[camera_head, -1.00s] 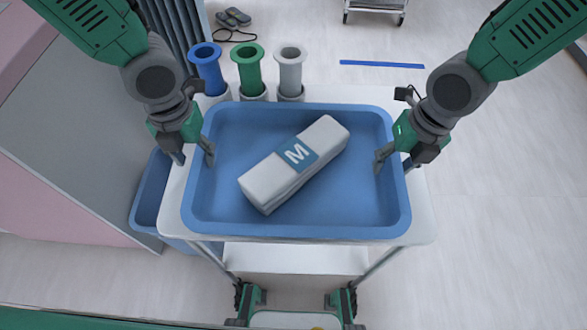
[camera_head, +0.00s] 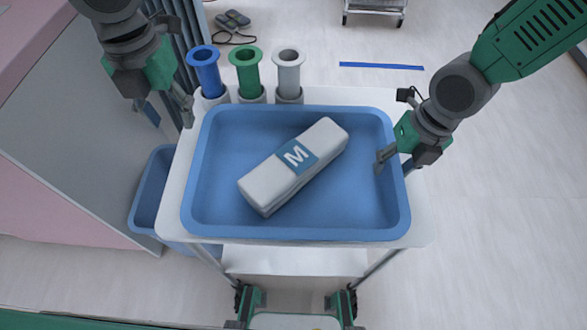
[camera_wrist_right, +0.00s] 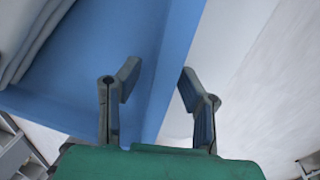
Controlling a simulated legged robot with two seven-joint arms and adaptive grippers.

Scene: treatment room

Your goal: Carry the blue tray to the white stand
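The blue tray (camera_head: 290,232) lies flat on a white-topped trolley (camera_head: 422,215) and holds a white wrapped pack (camera_head: 270,186) marked "M". I cannot tell whether this trolley is the white stand. My left gripper (camera_head: 168,115) is open and empty, apart from the tray, beyond its upper left corner. My right gripper (camera_head: 392,163) is at the tray's right rim. In the right wrist view its fingers (camera_wrist_right: 160,85) stand apart, one inside the tray (camera_wrist_right: 105,55) and one outside, with the rim between them and a gap visible on the inner side.
Blue (camera_head: 207,72), green (camera_head: 247,72) and grey (camera_head: 288,72) tubes stand in holders behind the tray. A blue bin (camera_head: 150,190) is at the trolley's left. A metal cart (camera_head: 375,8) and shoes (camera_head: 232,19) are farther back. The floor at right is clear.

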